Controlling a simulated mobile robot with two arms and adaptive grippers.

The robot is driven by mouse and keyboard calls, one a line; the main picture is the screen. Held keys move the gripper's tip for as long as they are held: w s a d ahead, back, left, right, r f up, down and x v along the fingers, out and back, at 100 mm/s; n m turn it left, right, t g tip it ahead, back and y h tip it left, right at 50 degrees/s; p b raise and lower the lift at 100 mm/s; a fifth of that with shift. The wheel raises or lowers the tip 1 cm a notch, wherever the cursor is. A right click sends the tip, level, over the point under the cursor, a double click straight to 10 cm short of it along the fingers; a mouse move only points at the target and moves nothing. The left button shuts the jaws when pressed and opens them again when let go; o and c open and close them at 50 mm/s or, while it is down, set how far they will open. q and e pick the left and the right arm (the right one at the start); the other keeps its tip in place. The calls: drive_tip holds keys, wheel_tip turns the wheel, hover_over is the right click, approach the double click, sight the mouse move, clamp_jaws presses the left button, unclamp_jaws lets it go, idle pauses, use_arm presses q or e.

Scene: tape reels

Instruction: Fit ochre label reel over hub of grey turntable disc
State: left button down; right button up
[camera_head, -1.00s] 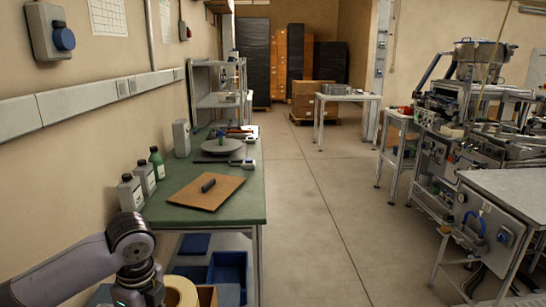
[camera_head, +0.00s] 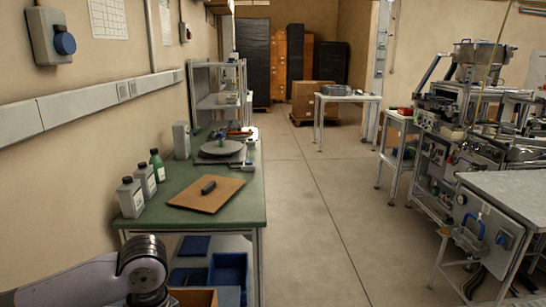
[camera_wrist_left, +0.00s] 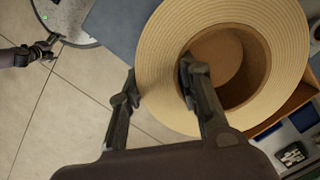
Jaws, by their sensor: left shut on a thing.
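The ochre label reel (camera_wrist_left: 281,35) is a wide ring with a brown core and an open centre, large in the left wrist view. My left gripper (camera_wrist_left: 158,82) is shut on its ring, one finger inside the hole and the other outside the rim. The reel and this gripper are below the head view's edge. The grey turntable disc (camera_head: 220,149) lies flat towards the far end of the green bench. Its hub is too small to make out clearly. What looks like my right gripper (camera_wrist_left: 48,48) shows small at the left of the wrist view; its fingers are unclear.
Several bottles (camera_head: 131,197) line the wall side. An open brown box (camera_head: 193,297) and blue bins (camera_head: 229,270) are below. The aisle floor is clear.

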use_arm(q)
drive_tip(key=s+n, duration=0.1)
drive_tip(key=n, duration=0.1)
drive_tip(key=s+d+n, duration=0.1)
drive_tip(key=n, duration=0.1)
drive_tip(key=s+n, duration=0.1)
drive_tip(key=n, duration=0.1)
drive_tip(key=shift+s+d+n+h, duration=0.2)
drive_tip(key=shift+s+n+h, duration=0.1)
drive_tip(key=shift+s+h, duration=0.1)
